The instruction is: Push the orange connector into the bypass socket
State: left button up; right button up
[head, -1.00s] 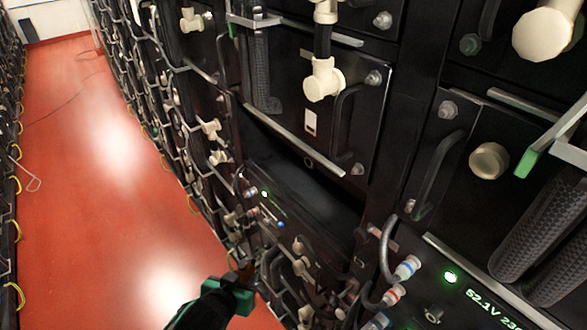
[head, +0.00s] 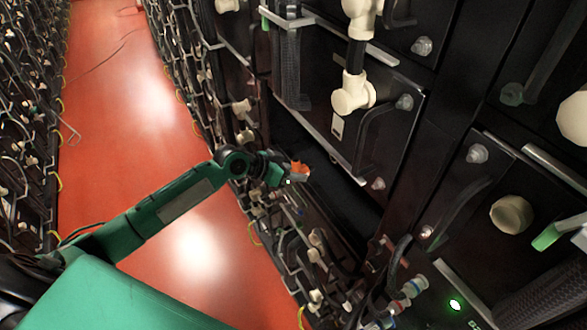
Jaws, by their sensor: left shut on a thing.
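The orange connector (head: 299,168) is small and bright and sits at the tip of my left gripper (head: 288,176). My left gripper is shut on it, in front of the dark open slot in the battery rack. My green left arm reaches in from the lower left. I cannot make out the bypass socket; the gripper and arm cover part of the panel below the slot. Whether the connector touches anything is too small to tell. My right gripper is not in view.
Black battery modules with handles fill the right side. Cream cable fittings (head: 352,95) stick out above the slot. Plugs with blue and red rings (head: 414,286) and a green-lit indicator (head: 455,305) are at lower right.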

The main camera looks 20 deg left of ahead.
aim_at(311, 166)
pick_arm(q)
jog(key=shift+s+r, duration=0.1)
jog(key=shift+r, duration=0.05)
jog(key=shift+a, duration=0.1)
jog(key=shift+w+d, duration=0.25)
jog(key=shift+w, duration=0.1)
jog(key=shift+w+d+b, duration=0.2)
jog(key=shift+w+d, duration=0.5)
jog(key=shift+w, duration=0.15)
jog(key=shift+w+d+b, duration=0.15)
jog(key=shift+w+d, duration=0.5)
jog(key=shift+w, duration=0.2)
jog(key=shift+w+d, duration=0.15)
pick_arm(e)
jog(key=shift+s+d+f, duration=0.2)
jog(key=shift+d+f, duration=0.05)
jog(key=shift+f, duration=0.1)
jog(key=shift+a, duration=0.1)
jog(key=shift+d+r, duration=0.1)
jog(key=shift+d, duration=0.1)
pick_arm(q)
jog(key=shift+w+d, duration=0.65)
jog(key=shift+w, duration=0.1)
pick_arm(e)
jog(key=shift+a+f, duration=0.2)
